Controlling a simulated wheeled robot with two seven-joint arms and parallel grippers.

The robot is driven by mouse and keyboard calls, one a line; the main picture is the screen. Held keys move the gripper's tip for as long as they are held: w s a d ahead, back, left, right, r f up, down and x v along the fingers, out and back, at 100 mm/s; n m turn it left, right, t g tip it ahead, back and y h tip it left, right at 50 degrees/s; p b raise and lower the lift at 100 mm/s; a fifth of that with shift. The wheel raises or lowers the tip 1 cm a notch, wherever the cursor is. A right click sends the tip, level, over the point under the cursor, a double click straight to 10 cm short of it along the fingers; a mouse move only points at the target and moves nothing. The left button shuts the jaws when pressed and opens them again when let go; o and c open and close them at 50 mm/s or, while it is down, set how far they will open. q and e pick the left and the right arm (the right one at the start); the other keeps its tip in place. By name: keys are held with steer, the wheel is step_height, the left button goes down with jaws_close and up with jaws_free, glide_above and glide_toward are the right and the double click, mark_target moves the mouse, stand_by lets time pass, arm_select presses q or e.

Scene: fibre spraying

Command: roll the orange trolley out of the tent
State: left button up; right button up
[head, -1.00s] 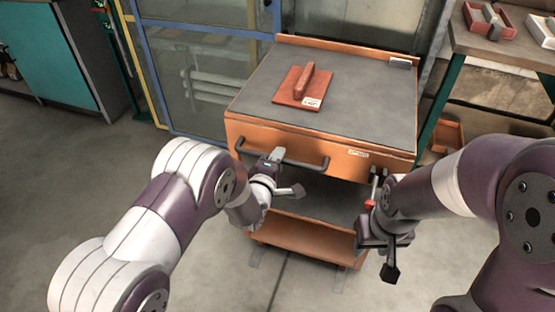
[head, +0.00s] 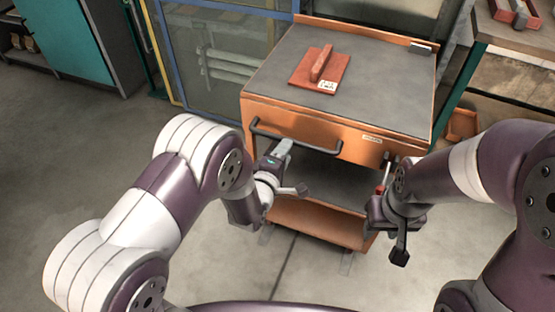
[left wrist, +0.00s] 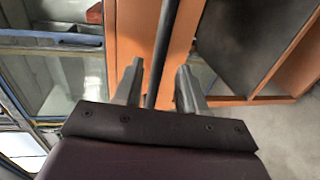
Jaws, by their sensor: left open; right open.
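The orange trolley (head: 300,112) stands upright on the floor, with a grey top, a dark bar handle (head: 322,149) on its front and a lower shelf (head: 318,225). My left gripper (head: 284,147) is at the handle's left half. In the left wrist view its open fingers (left wrist: 157,88) stand either side of the dark handle bar (left wrist: 165,45), with gaps visible. My right gripper (head: 386,178) is in front of the trolley's right front edge, by a small red-tipped part; its jaws are small in view. I cannot make out a tent for certain.
A red float tool (head: 312,80) lies on the trolley top. A blue-framed clear panel (head: 215,60) stands behind on the left, a teal cabinet (head: 92,45) further left. A workbench (head: 515,38) with red tools is close on the right. Grey floor in front and left is clear.

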arm_select(q)
steer(key=v, duration=0.6)
steer(key=shift+s+a+p, duration=0.15)
steer(key=shift+s+p, duration=0.15)
steer(key=shift+p, duration=0.1)
